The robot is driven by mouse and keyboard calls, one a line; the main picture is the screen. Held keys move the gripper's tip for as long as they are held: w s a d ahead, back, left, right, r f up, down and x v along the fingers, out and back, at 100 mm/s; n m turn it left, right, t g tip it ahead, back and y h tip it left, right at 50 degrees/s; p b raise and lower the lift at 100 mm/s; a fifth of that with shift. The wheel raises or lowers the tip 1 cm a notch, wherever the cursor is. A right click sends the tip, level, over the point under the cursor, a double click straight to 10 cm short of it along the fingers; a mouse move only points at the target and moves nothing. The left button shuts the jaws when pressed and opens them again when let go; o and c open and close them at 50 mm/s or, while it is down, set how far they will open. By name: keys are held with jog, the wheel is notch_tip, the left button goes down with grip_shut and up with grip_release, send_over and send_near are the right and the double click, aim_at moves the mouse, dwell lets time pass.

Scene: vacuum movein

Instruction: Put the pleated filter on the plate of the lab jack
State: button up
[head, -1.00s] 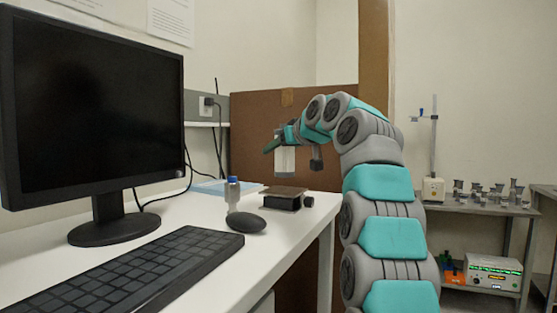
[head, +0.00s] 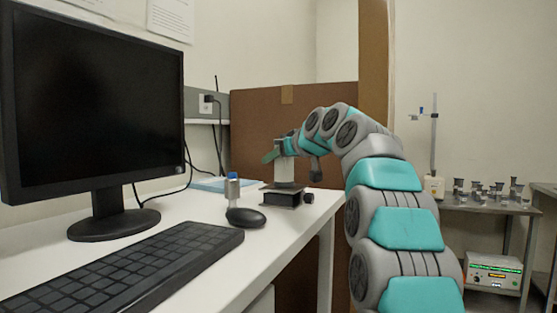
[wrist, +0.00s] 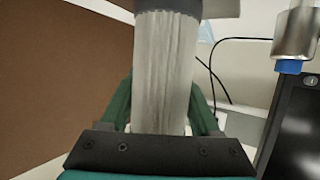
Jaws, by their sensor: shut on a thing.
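The pleated filter (head: 285,168) is a pale upright cylinder, and it fills the middle of the wrist view (wrist: 165,75) with a grey end cap at the top of that picture. My gripper (head: 281,150) is shut on it, with its green fingers (wrist: 163,108) on either side of the filter. The lab jack (head: 283,198) is a low dark stand with a flat plate (head: 268,188) on the white desk. The filter's lower end is at the plate in the head view. I cannot tell whether they touch.
A small bottle with a blue cap (head: 232,191) stands left of the jack, behind a black mouse (head: 246,217). A keyboard (head: 120,268) and a monitor (head: 95,105) take up the desk's left side. A brown panel (head: 255,130) stands behind.

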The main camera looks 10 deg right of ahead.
jog(key=shift+f, duration=0.25)
jog(key=o, duration=1.5)
jog(key=shift+c, duration=0.2)
jog(key=shift+r, duration=0.15)
jog(key=shift+r, duration=0.2)
jog(key=shift+s+d, duration=0.1)
jog(key=shift+s, duration=0.15)
jog(key=b+v, duration=0.1)
jog(key=v, duration=1)
jog(key=shift+b, duration=0.3)
jog(key=shift+s+r, duration=0.1)
jog(key=shift+s, duration=0.05)
